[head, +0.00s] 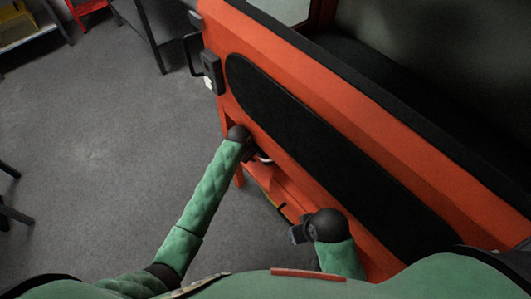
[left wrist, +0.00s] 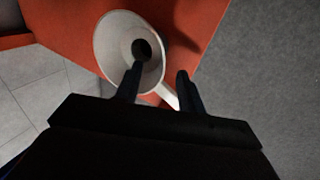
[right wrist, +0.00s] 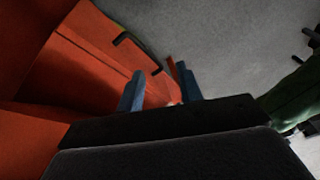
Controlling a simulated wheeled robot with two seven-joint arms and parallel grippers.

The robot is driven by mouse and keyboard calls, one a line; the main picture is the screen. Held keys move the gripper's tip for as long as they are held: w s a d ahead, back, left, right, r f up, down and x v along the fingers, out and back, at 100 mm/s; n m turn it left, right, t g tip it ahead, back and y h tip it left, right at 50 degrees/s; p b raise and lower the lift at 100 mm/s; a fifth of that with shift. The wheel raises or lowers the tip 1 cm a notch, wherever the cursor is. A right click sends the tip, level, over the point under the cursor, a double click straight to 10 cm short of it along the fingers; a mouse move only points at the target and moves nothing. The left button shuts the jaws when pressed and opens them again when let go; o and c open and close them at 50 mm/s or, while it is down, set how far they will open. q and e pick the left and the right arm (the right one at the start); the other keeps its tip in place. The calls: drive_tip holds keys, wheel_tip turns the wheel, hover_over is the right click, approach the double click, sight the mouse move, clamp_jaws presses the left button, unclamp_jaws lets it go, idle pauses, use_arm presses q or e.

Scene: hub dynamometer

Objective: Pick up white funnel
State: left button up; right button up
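The white funnel (left wrist: 112,40) sits on an orange surface, its wide mouth and dark hole facing the left wrist camera. A white handle or tab (left wrist: 166,96) sticks out from its rim. My left gripper (left wrist: 160,72) is open over it: one finger overlaps the funnel's mouth, the other is outside the rim, with the rim and handle between them in the picture. I cannot tell if they touch. In the head view only a sliver of the funnel (head: 265,158) shows beside my left gripper (head: 254,153). My right gripper (right wrist: 162,88) is open and empty beside the orange frame.
A large orange machine (head: 300,80) with a long black panel (head: 320,140) fills the right side. A dark control box (head: 211,72) is fixed at its left end. A dark handle-like bar (right wrist: 140,50) shows in the right wrist view. Grey floor (head: 110,130) at left is open.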

use_arm(q)
drive_tip(key=x, duration=0.5)
drive_tip(key=shift+w+f+p, duration=0.25)
drive_tip(key=shift+f+p, duration=0.05)
drive_tip(key=shift+p, duration=0.05)
drive_tip(key=shift+w+d+f, duration=0.15)
drive_tip(key=shift+d+f, duration=0.05)
drive_tip(key=shift+f, duration=0.35)
use_arm(e)
drive_tip(key=shift+s+d+r+g, duration=0.25)
drive_tip(key=shift+d+r+g, duration=0.05)
drive_tip(key=shift+d+r, duration=0.3)
use_arm(q)
clamp_jaws()
use_arm(e)
drive_tip(key=shift+s+d+f+h, duration=0.1)
drive_tip(key=shift+d+h, duration=0.1)
drive_tip(key=shift+h, duration=0.1)
use_arm(q)
drive_tip(key=shift+f, duration=0.1)
use_arm(e)
drive_tip(key=shift+s, duration=0.1)
